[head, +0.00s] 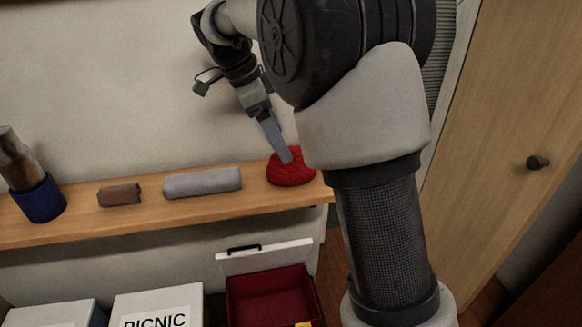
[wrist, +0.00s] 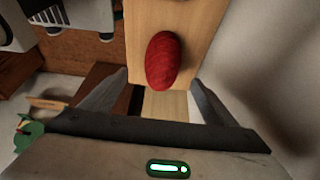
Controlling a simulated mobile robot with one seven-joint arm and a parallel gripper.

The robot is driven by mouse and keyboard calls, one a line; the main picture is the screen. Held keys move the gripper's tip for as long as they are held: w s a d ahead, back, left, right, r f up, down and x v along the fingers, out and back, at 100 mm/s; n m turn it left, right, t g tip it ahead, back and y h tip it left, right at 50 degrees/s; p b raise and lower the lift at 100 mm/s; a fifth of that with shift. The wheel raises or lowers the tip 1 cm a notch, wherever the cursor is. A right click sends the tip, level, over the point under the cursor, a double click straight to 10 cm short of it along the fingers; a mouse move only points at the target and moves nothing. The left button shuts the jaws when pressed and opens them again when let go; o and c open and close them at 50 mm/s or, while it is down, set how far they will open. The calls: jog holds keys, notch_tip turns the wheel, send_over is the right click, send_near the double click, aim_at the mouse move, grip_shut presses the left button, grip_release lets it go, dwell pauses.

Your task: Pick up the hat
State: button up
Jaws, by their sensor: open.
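The red knitted hat (head: 291,170) lies on the right end of the wooden shelf (head: 230,205). In the wrist view the hat (wrist: 163,60) is a red oval on the wood, ahead of the fingertips and between their lines. My gripper (head: 285,156) reaches down from above, its finger overlapping the top of the hat in the head view. In the wrist view my gripper (wrist: 158,77) has its two fingers wide apart, with nothing between them. I cannot tell whether a finger touches the hat.
A grey roll (head: 202,182), a brown roll (head: 120,195) and a blue cup-like holder (head: 40,200) stand left along the shelf. Below are a white PICNIC box (head: 157,305) and an open red-lined box (head: 268,295). A wooden door (head: 510,120) is at the right. The wall is close behind the shelf.

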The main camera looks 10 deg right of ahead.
aim_at(291, 164)
jog(key=x, duration=0.9)
jog(key=shift+w+f, duration=0.2)
jog(key=shift+f, duration=0.05)
jog(key=c, duration=1.2)
jog(key=shift+o, duration=0.2)
jog(key=shift+r, duration=0.1)
